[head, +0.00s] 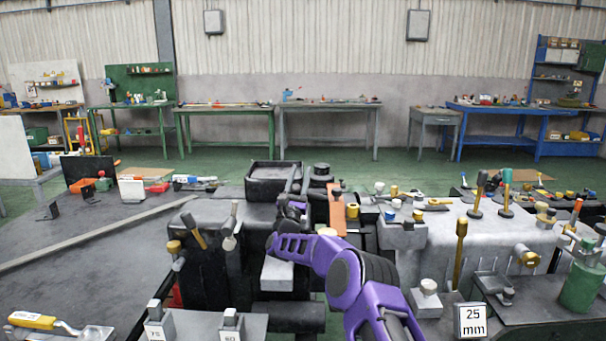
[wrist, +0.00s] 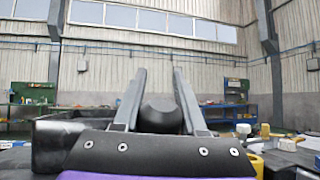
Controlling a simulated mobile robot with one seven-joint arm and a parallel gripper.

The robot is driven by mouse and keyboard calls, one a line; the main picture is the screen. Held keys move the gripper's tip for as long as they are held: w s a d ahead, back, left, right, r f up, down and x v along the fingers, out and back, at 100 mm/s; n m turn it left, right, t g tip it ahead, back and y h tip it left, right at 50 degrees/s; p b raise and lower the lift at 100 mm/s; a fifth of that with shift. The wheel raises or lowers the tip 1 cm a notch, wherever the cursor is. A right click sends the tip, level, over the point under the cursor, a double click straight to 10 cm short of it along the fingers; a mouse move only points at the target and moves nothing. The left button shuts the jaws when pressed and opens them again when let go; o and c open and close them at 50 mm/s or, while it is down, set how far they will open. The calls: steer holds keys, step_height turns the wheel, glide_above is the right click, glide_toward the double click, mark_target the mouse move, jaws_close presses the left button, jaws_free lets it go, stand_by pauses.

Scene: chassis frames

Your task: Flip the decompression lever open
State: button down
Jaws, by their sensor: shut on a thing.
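My gripper (head: 291,185) is at the middle of the head view, at the end of my purple arm, over the dark machine block. In the wrist view my gripper (wrist: 160,90) shows two grey fingers standing apart. A dark, rounded piece (wrist: 160,114) sits between them, which I take to be the decompression lever's end. The gripper is shut on it. The lever's shaft and pivot are hidden behind the fingers and wrist, so its angle cannot be told.
A black open tray (head: 273,166) is close beside the gripper, at left in the wrist view (wrist: 75,125). A black round knob (head: 321,171) and an orange-brown strip (head: 337,212) stand just right. Several upright levers and a green canister (head: 581,286) are farther right.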

mark_target(296, 185)
steer(key=shift+s+a+f+m+t+h, duration=0.25)
steer(key=shift+s+t, duration=0.1)
steer(key=shift+s, duration=0.15)
steer(key=shift+s+a+f+m+t+h, duration=0.1)
steer(key=shift+s+f+m+t+h, duration=0.1)
steer(key=shift+s+t, duration=0.25)
steer(key=shift+s+a+f+m+t+h, duration=0.2)
steer(key=shift+s+t+h, duration=0.1)
steer(key=shift+s, duration=0.25)
steer(key=c, duration=0.5)
jaws_free()
steer(key=shift+r, duration=0.1)
steer(key=shift+d+r, duration=0.25)
steer(key=shift+r, duration=0.15)
step_height(296, 185, up, 9)
steer(key=shift+r, duration=0.2)
steer(key=shift+a, duration=0.1)
